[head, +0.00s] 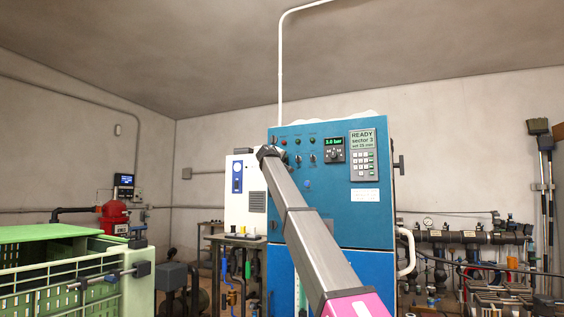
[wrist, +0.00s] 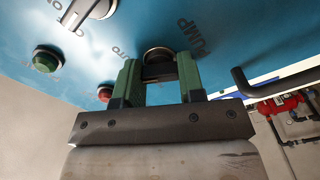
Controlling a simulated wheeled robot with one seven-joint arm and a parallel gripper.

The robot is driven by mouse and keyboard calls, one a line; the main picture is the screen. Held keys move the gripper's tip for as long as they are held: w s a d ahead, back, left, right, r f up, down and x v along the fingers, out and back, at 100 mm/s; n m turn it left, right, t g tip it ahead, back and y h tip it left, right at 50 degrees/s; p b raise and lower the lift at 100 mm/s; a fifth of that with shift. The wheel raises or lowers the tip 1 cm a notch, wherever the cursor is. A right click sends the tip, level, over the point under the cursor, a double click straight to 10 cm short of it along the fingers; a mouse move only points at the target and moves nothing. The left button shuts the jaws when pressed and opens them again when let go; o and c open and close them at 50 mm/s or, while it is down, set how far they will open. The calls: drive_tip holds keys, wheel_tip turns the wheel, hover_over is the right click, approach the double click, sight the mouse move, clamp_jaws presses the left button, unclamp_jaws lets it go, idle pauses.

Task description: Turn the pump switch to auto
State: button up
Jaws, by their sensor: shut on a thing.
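In the wrist view the pump switch (wrist: 158,72) is a dark knob in a brass-coloured ring on the blue panel, with the word PUMP beside it. My gripper (wrist: 158,67) has its two green fingers on either side of the knob, shut on it. The knob's pointer and exact setting are hard to make out from this angle. In the head view the blue control cabinet (head: 340,215) stands in the middle. My arm reaches up to its upper left part and hides the pump switch and my fingers there.
The head view shows a keypad (head: 362,162), a pressure display (head: 334,149) and a green crate (head: 60,275) at left.

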drive_tip(key=shift+m, duration=1.7)
drive_tip(key=o, duration=0.9)
drive_tip(key=shift+o, duration=0.2)
drive_tip(key=v, duration=1)
drive_tip(key=shift+s, duration=0.35)
drive_tip(key=shift+a, duration=0.15)
